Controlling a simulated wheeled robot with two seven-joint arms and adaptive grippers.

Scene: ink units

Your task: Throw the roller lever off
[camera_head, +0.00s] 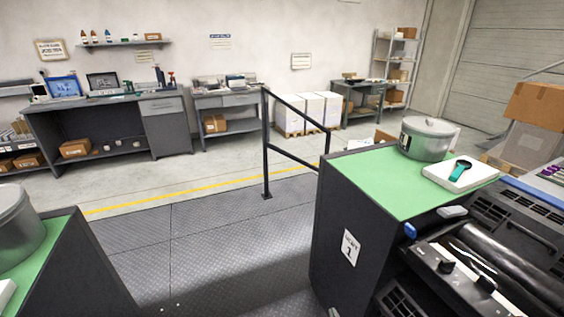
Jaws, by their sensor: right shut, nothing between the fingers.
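The ink unit with dark glossy rollers (510,268) is at the lower right. On its near side are a black-knobbed control (447,266) and a second one (486,283). A blue-tipped handle (410,230) and a pale blue handle (453,212) stick out beside the green-topped cabinet. None carries a readable label, so I cannot tell which is the roller lever or its position. Only a small pale piece, apparently my right gripper (334,312), shows at the bottom edge, shut and empty, apart from these controls. My left gripper is not in view.
The green-topped cabinet (370,182) marked 1 carries a grey pot (427,142) and a white pad (446,181) with a teal-and-black tool (461,170). Another green-topped cabinet (50,245) stands at the left. The plate floor (215,240) between them is clear; a black railing (266,150) stands behind.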

